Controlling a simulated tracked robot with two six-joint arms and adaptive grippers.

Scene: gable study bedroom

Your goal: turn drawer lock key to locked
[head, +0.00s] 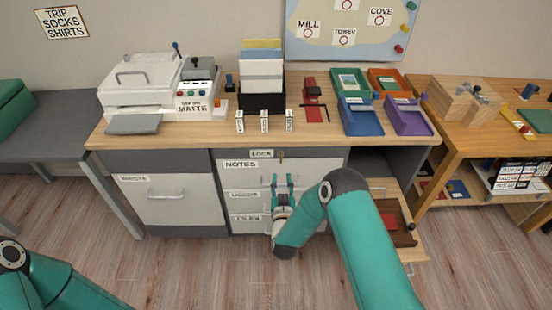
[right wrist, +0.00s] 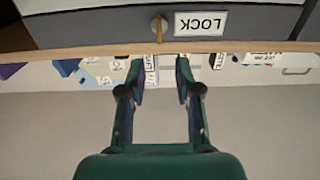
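The lock key (right wrist: 158,30) is a small brass-coloured key in a round lock on the grey strip above the drawers, beside the LOCK label (right wrist: 201,23). In the head view the key (head: 281,154) is tiny, right of the LOCK label (head: 262,153); its exact turn is hard to tell there. In the right wrist view, which is upside down, the key's grip points along the picture's vertical. My right gripper (head: 283,182) is open and empty, in front of the drawers and below the key. Its two fingers (right wrist: 159,70) are apart from the key. My left gripper is out of view.
The NOTES drawer (head: 250,172) and the drawers below it look closed. The desk's top edge (head: 200,143) overhangs the lock strip. A low tray-like drawer (head: 383,190) stands pulled out at the right. A printer, card box and coloured trays stand on the desk.

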